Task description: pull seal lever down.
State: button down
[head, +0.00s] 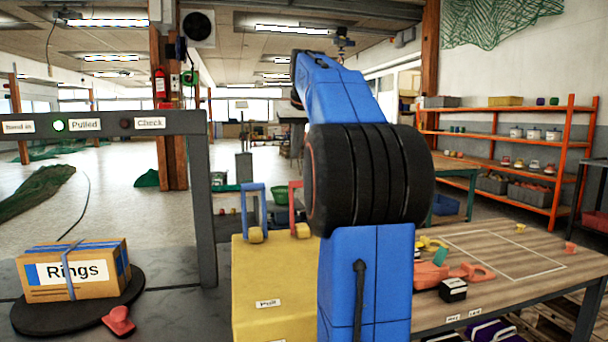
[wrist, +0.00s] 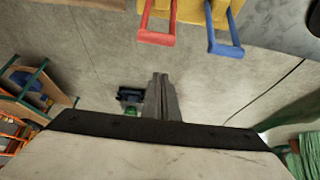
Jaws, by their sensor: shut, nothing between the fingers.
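A yellow box (head: 272,285) stands in the middle of the head view with two upright levers on top, a blue lever (head: 254,207) and a red lever (head: 295,205). I cannot tell which one is the seal lever. In the wrist view the red lever (wrist: 157,40) and the blue lever (wrist: 224,47) show at the top edge on the yellow box (wrist: 190,10). My gripper (wrist: 160,80) is shut and empty, apart from both levers in that picture. In the head view my blue arm hides the gripper and the box's right side.
A grey frame (head: 203,200) carries a lit green lamp by a "Pulled" label and a dark lamp by "Check". A "Rings" carton (head: 78,285) sits on a dark round plate (head: 45,318), near a red stamp (head: 118,320). A wooden table (head: 500,290) with small items stands right.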

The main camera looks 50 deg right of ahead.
jog(key=shift+d+r, duration=0.3)
jog(key=shift+d, duration=0.5)
jog(key=shift+f, duration=0.1)
jog(key=x, duration=1)
jog(key=shift+s+a+f, duration=0.15)
jog(key=shift+s+a, duration=0.35)
jog(key=shift+s, duration=0.35)
jog(key=shift+s+a+f, duration=0.15)
jog(key=shift+s+a, duration=0.35)
jog(key=shift+s, duration=0.35)
jog(key=shift+s, duration=0.15)
